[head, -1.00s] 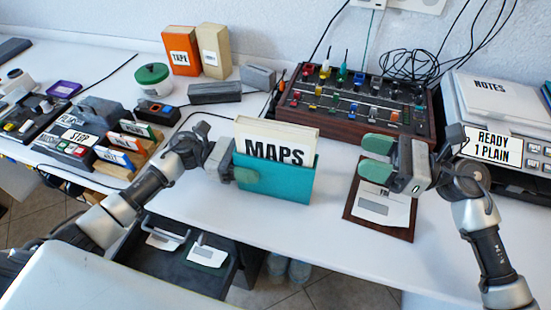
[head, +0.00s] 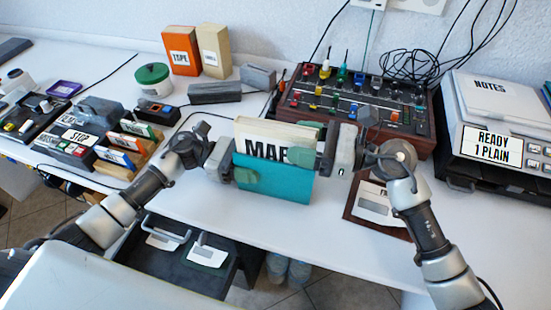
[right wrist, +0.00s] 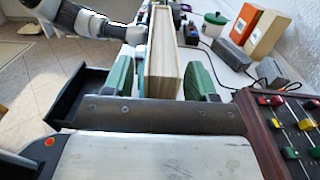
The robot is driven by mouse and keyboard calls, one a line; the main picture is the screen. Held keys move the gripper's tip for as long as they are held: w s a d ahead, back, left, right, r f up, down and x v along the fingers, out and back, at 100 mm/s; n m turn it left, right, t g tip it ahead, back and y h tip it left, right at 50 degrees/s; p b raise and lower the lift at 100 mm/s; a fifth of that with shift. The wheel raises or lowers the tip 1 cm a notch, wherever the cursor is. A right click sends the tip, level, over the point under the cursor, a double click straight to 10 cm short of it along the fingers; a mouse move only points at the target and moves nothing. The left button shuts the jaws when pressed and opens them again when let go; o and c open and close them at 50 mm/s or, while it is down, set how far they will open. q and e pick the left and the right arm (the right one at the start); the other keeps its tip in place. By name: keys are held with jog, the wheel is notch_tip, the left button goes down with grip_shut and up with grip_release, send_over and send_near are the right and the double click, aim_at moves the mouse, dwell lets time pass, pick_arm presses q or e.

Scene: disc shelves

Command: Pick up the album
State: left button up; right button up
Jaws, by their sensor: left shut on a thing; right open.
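The album (head: 262,130) is a cream block with a black "MAPS" label. It stands upright in a teal sleeve (head: 275,190) on the white table. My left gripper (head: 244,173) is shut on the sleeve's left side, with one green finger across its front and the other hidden. My right gripper (head: 308,143) is open at the album's upper right, one finger in front and covering the end of the label, the other behind. In the right wrist view the album (right wrist: 165,55) stands between the two green fingers (right wrist: 160,80), with gaps showing on both sides.
A brown board with a paper (head: 378,207) lies right of the sleeve, partly under my right arm. A mixer panel (head: 355,100) stands behind. A sorter with cards (head: 125,145) is at left, and a printer-like box (head: 495,110) at right.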

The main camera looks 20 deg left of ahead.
jog(key=shift+a, duration=0.2)
grip_shut()
jog(key=shift+r, duration=0.15)
pick_arm(q)
jog(key=o, duration=1)
pick_arm(e)
notch_tip(320, 180, up, 18)
